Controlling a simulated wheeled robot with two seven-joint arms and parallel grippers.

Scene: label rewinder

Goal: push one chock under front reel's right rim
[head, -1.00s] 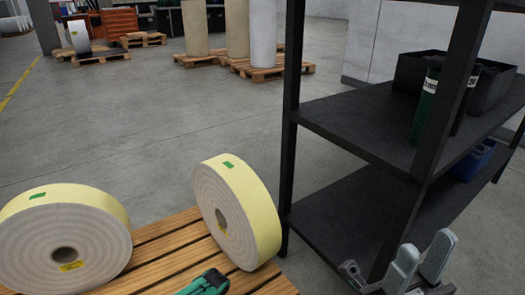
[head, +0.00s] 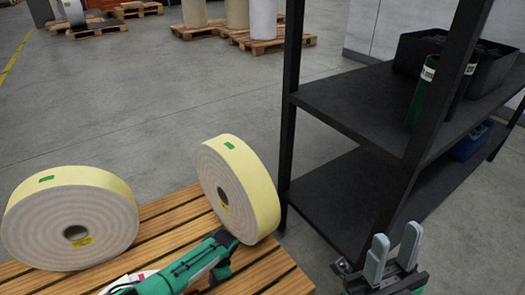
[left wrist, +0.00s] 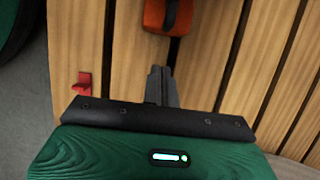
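Two pale yellow label reels stand on a slatted wooden platform (head: 165,208): a left reel (head: 40,228) and a right reel (head: 232,180). I cannot tell which one the task calls front. My left gripper (left wrist: 160,75) has its dark fingers together, with nothing seen between them; its green body shows in the head view (head: 200,262), just below the right reel, fingertips hidden. In the left wrist view a small red piece (left wrist: 83,85), possibly a chock, lies left of the fingers. An orange-red block with a dark strap (left wrist: 158,14) is ahead of them. My right gripper (head: 393,245) is open and empty.
A black shelf rack (head: 340,108) stands close at the right, holding a dark bin (head: 408,55) and a green cylinder (head: 421,92). A blue box (head: 470,140) is on its lower shelf. Open grey floor lies behind the platform.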

